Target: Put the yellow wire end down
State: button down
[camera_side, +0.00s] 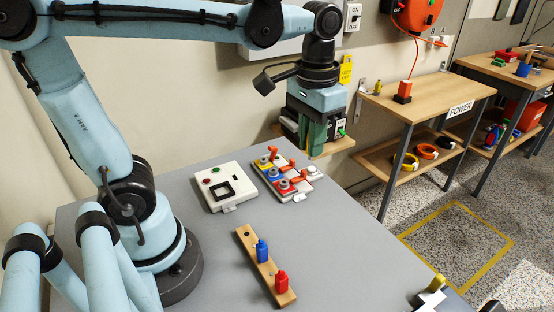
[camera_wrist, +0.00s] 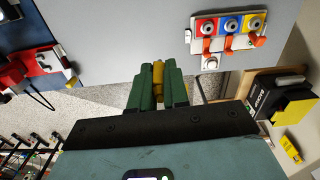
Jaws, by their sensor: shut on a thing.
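My gripper (camera_side: 313,148) has green fingers and hangs above the far right edge of the grey table, right of the terminal block. In the wrist view its fingers (camera_wrist: 158,82) are shut on the yellow wire end (camera_wrist: 158,72), which shows between them. In the side view the fingers hide the yellow wire end. A wooden rack (camera_side: 257,263) lies on the table with a dark empty hole at its far end. A blue wire end (camera_side: 262,250) and a red wire end (camera_side: 281,281) stand upright in it.
The terminal block (camera_side: 298,172) with yellow, blue and red terminals and orange levers sits left of my gripper; it also shows in the wrist view (camera_wrist: 228,30). A white box (camera_side: 225,186) with buttons stands beside it. A wooden POWER bench (camera_side: 430,95) stands right. The table's middle is clear.

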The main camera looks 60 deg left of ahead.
jog(key=s+a+f+n, duration=0.1)
jog(key=s+f+n, duration=0.1)
jog(key=s+f, duration=0.3)
jog(key=s+a+f+n, duration=0.1)
jog(key=s+f, duration=0.2)
jog(key=s, duration=0.5)
jog(key=shift+n, duration=0.3)
jog(key=shift+f, duration=3.8)
jog(key=shift+f, duration=0.6)
jog(key=c, duration=1.1)
grip_release()
jog(key=shift+r, duration=0.1)
jog(key=shift+r, duration=6.4)
jog(key=w+m+t, duration=0.4)
jog(key=w+t, duration=0.3)
jog(key=w, duration=0.4)
jog(key=shift+w+a+f, duration=0.25)
jog(key=shift+a+f, duration=0.15)
jog(key=shift+a, duration=0.05)
